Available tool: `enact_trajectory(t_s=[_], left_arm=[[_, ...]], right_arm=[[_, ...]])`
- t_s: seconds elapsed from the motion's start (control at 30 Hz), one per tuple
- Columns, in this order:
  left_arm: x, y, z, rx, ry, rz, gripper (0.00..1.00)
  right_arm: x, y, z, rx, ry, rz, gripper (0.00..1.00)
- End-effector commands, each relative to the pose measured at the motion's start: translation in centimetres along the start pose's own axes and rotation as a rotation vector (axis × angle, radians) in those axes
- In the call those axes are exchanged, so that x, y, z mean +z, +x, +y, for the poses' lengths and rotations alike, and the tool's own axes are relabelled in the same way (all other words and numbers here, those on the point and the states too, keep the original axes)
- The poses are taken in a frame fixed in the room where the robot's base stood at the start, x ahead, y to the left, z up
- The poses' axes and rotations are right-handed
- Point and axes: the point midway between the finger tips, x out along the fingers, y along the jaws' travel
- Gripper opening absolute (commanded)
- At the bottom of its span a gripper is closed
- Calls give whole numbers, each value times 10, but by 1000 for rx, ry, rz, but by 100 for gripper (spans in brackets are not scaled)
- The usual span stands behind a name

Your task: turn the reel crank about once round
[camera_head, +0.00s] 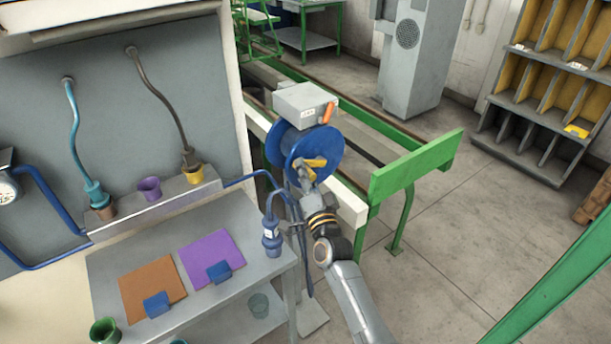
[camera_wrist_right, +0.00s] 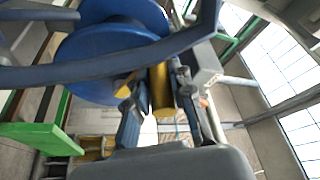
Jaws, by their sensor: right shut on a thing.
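The blue reel (camera_head: 331,151) stands on the near rail of the green frame, below a grey box. Its yellow crank (camera_head: 316,162) is on the side facing me. My right gripper (camera_head: 305,178) is at the crank, its arm reaching up from below. In the right wrist view the yellow crank handle (camera_wrist_right: 161,88) lies between the two dark fingers of my right gripper (camera_wrist_right: 160,100), which is shut on it. The blue reel (camera_wrist_right: 105,60) fills the upper left there, with a blue hose crossing in front. My left gripper is out of view.
The grey box (camera_head: 304,104) with an orange handle sits just above the reel. A green beam (camera_head: 415,165) runs to the right of it. A blue nozzle (camera_head: 271,235) hangs by the grey table (camera_head: 215,291).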

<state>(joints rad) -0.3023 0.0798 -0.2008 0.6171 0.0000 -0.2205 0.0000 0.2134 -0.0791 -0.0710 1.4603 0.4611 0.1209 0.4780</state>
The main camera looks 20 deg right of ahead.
Motion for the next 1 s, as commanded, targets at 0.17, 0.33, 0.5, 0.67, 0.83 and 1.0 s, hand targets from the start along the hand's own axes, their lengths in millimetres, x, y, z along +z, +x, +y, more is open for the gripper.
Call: enact_trajectory(t_s=[0.17, 0.33, 0.5, 0.67, 0.83, 1.0], left_arm=[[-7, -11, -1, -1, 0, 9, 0], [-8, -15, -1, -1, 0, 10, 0], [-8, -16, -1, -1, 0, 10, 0], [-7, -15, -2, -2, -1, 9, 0], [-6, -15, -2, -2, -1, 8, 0], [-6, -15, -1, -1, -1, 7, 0]], right_arm=[[-10, 6, -14, 13, 64, 7, 0], [-12, 7, -14, 30, 105, 6, 0], [-12, 8, -14, 37, 120, 4, 0], [-11, 8, -13, 38, 122, 2, 0], [-11, 8, -13, 38, 122, 1, 0], [-10, 8, -13, 39, 122, 0, 45]])
